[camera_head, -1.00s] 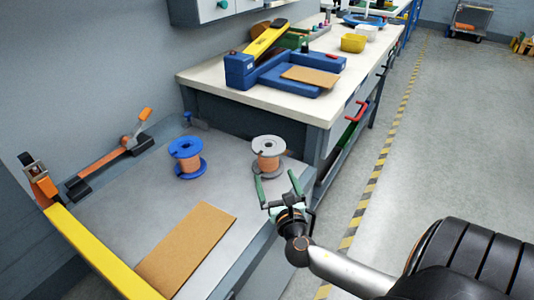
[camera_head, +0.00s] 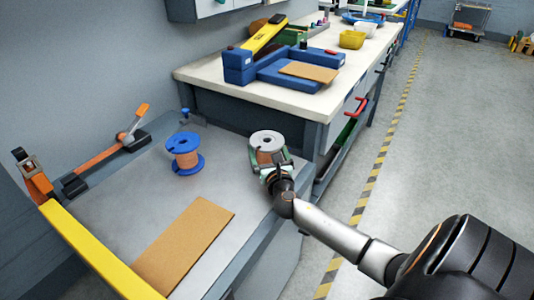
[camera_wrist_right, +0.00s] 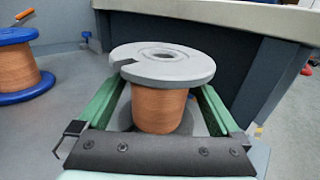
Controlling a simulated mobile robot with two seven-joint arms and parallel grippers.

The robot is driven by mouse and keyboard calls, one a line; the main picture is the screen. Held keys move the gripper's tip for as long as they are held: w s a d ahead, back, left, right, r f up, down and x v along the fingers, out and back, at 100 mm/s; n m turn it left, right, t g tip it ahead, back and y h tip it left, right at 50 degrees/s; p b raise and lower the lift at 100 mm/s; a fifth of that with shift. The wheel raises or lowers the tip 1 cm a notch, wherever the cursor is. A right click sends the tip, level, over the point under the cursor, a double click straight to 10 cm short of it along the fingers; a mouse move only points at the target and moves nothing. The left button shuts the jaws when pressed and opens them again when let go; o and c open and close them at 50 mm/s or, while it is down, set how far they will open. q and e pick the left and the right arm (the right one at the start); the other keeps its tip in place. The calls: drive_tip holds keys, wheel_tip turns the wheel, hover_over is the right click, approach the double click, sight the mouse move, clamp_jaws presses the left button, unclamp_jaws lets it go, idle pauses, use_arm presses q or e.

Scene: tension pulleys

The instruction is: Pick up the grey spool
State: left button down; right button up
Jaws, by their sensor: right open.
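The grey spool (camera_head: 267,141) stands upright near the right end of the grey bench, wound with copper-coloured wire. In the right wrist view the grey spool (camera_wrist_right: 162,66) sits between the two green fingers, one on each side. My right gripper (camera_head: 268,160) is open around it; a small gap seems to show beside the wire, and contact is hard to tell. The fingers partly hide the spool's lower flange. My left gripper is not in view.
A blue spool (camera_head: 184,152) stands to the left on the same bench. A brown board (camera_head: 185,245) lies in front. A yellow rail (camera_head: 95,252) runs along the left edge. A higher workbench (camera_head: 300,103) with a blue fixture (camera_head: 290,75) stands behind.

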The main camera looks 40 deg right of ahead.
clamp_jaws()
idle(0.8)
drive_tip(key=shift+r, duration=0.1)
